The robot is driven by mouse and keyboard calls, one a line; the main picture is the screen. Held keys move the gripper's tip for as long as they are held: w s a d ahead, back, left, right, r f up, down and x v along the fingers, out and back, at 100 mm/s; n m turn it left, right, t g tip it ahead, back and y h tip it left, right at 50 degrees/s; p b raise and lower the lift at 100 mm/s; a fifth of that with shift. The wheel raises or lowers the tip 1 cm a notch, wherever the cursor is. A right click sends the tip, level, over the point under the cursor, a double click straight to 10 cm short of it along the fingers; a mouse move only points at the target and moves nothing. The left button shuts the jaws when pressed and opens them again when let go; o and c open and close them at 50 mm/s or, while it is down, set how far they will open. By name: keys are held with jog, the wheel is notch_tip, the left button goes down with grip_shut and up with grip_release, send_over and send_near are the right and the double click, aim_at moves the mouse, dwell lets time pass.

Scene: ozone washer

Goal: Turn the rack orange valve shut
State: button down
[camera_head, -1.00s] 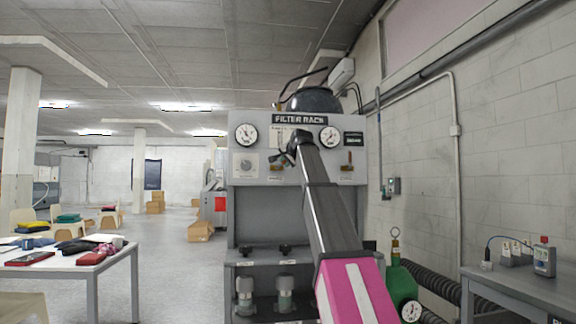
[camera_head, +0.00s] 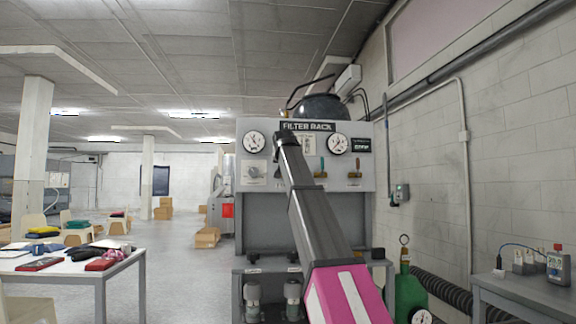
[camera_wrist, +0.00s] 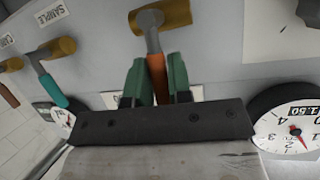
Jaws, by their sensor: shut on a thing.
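In the wrist view, the orange valve has a brass body with an orange lever (camera_wrist: 154,44) hanging down from it in the picture. My gripper (camera_wrist: 158,72) has green fingers, one on each side of this lever, and is shut on it. The lever's lower end is hidden between the fingers. In the head view my arm hides this valve and my gripper against the grey panel of the filter rack (camera_head: 302,200).
Beside it are a teal lever (camera_wrist: 53,88) under a SAMPLE label and a second orange-brown lever (camera_wrist: 9,92). A dial gauge (camera_wrist: 290,131) is close to my gripper's right. A green cylinder (camera_head: 409,292) stands right of the rack; a cluttered table (camera_head: 118,268) is at left.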

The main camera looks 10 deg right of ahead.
jog(key=shift+a+n, duration=0.2)
jog(key=shift+n, duration=0.1)
dwell(0.4)
jog(key=c, duration=1.1)
grip_release()
jog(key=shift+o, duration=0.2)
jog(key=v, duration=1)
jog(key=shift+s+a, duration=0.2)
jog(key=shift+s, duration=0.15)
jog(key=shift+r, duration=0.1)
